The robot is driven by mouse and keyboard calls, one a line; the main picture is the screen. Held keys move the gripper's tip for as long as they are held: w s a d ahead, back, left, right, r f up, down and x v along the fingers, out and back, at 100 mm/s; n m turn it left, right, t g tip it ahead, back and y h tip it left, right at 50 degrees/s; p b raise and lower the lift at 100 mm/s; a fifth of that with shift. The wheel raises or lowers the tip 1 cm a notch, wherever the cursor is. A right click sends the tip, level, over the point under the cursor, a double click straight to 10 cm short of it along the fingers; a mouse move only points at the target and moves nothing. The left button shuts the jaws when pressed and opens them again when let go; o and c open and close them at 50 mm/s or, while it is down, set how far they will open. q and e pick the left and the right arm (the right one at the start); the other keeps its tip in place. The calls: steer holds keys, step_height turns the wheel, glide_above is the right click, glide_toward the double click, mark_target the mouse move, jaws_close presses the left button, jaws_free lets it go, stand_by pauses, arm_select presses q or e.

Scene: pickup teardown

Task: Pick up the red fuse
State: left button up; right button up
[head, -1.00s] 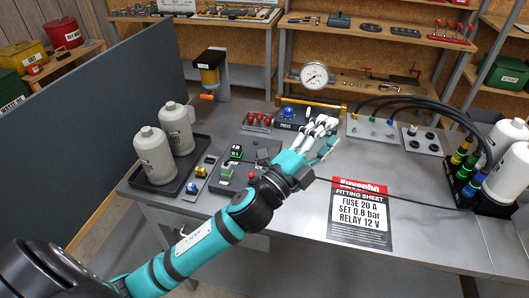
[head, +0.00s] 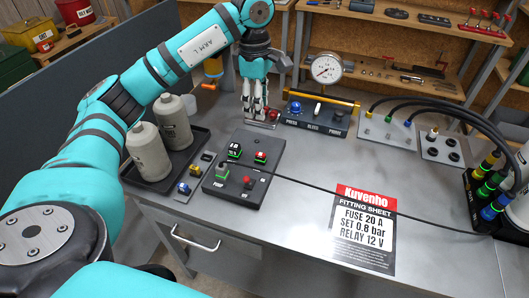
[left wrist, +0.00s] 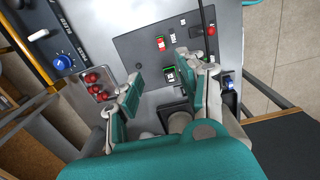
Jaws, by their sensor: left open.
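Several red fuses (left wrist: 97,82) stand in a small metal tray in the left wrist view, to the left of my left gripper's fingers. In the head view a red fuse (head: 273,113) shows just right of the fingertips; the others are mostly hidden behind the gripper. My left gripper (head: 254,113) points down at the tray's near left side, its height above it unclear. In the left wrist view the gripper (left wrist: 157,73) is open, with nothing between its fingers. My right gripper is out of view.
A dark panel (head: 264,188) with switches and a red knob lies in front of the gripper. White bottles (head: 150,155) in a black tray stand left. A press console (head: 330,122) and gauge (head: 326,69) stand right.

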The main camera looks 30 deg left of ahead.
arm_select(q)
steer(key=a, duration=0.1)
steer(key=p, duration=0.4)
glide_above(258, 153)
steer(key=f, duration=1.1)
steer(key=shift+s+a+f, duration=0.1)
steer(key=shift+a, duration=0.2)
steer(key=f+p, duration=0.1)
steer(key=f, duration=0.2)
steer(key=f+p, duration=0.1)
steer(key=shift+d+f+p, duration=0.25)
steer(key=shift+d+p, duration=0.05)
steer(key=shift+d, duration=0.1)
steer(key=shift+f, duration=0.55)
steer(key=c, duration=0.8)
